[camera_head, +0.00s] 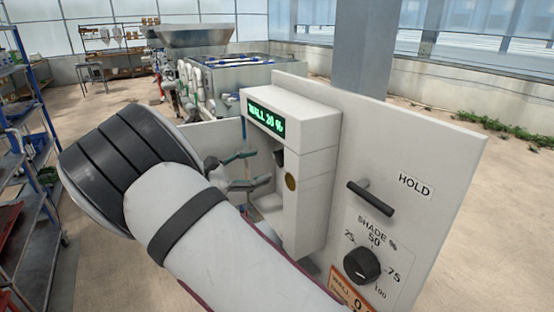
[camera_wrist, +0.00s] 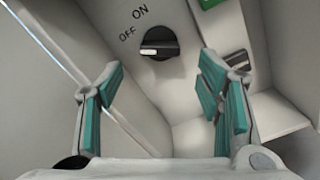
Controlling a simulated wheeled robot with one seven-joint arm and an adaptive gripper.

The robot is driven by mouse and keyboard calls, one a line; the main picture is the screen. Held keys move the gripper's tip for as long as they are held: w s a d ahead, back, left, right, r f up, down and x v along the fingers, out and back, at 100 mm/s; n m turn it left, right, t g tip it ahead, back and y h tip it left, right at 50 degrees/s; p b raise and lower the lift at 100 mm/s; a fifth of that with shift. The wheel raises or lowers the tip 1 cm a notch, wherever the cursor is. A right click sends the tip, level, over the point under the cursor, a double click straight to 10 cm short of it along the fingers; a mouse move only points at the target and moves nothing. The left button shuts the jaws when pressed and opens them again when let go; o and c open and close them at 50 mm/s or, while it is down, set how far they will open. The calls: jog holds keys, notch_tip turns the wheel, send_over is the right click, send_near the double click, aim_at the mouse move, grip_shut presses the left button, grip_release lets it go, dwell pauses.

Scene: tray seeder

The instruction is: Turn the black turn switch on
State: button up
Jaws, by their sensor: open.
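The black turn switch (camera_wrist: 160,42) sits on a pale panel face in the wrist view, with the words ON and OFF printed up and left of it. Its white mark is at its left end, nearest the OFF word. My gripper (camera_wrist: 160,66) is open, its teal-padded fingers apart at either side below the switch, nothing between them. In the head view my gripper (camera_head: 256,167) is at the left side of a white box (camera_head: 312,165). A small dark part there (camera_head: 279,157) seems to be the switch, seen edge-on.
The box's green display (camera_head: 266,119) reads "WALL 20 %". On the white board (camera_head: 430,150) to the right are a black HOLD handle (camera_head: 370,198) and a SHADE % knob (camera_head: 361,265). A blue shelf rack (camera_head: 30,150) stands at left. A seeder machine (camera_head: 215,75) stands behind.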

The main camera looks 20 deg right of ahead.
aim_at(281, 158)
jog(key=p+x, duration=0.1)
jog(key=x, duration=0.5)
jog(key=shift+d, duration=0.1)
jog(key=c, duration=1.2)
